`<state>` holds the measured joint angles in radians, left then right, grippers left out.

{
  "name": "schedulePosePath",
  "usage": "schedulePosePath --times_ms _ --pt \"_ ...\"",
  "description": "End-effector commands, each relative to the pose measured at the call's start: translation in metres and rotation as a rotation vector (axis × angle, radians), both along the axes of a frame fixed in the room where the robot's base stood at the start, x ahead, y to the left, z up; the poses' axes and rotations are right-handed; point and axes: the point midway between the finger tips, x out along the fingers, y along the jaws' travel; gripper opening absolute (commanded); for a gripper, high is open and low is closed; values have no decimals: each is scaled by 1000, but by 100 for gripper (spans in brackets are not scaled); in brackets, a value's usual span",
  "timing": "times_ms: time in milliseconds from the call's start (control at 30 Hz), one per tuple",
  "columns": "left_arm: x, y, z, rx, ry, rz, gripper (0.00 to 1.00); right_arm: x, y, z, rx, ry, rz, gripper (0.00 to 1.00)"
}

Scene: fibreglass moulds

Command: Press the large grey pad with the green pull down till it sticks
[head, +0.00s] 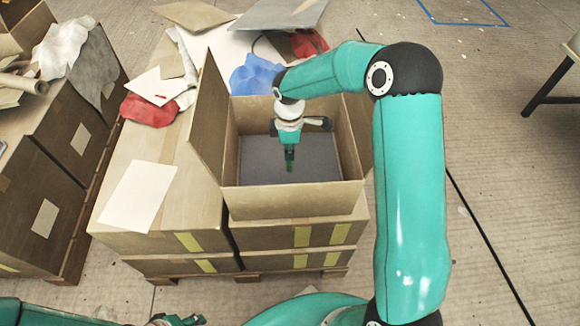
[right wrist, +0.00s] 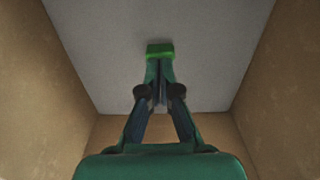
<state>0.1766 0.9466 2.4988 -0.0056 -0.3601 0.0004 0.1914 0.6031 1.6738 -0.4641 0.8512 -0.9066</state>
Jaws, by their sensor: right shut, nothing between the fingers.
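The large grey pad (head: 315,158) lies flat inside an open cardboard box (head: 295,200); in the right wrist view the pad (right wrist: 215,45) fills the space between the box walls. Its green pull (right wrist: 160,48) is a small bright block on the pad, and shows in the head view (head: 290,167) just below my fingertips. My right gripper (head: 289,159) points down into the box. Its fingers are shut and empty, with the tips (right wrist: 159,62) at the pull; whether they touch it I cannot tell. My left gripper (head: 180,321) is at the bottom edge, partly cut off.
The box stands on stacked cartons with raised flaps, the left flap (head: 210,120) tall beside my arm. Box walls enclose the gripper. White sheets (head: 138,195), red cloth (head: 150,110) and a blue bag (head: 255,75) lie around.

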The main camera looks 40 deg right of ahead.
Motion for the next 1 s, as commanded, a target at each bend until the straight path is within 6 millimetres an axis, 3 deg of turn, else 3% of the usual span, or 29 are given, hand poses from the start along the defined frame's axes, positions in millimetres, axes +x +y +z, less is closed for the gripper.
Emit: schedulePosePath --times_ms 1000 --pt "0 0 -8 0 0 0 40 0 0 -12 0 0 -1 0"
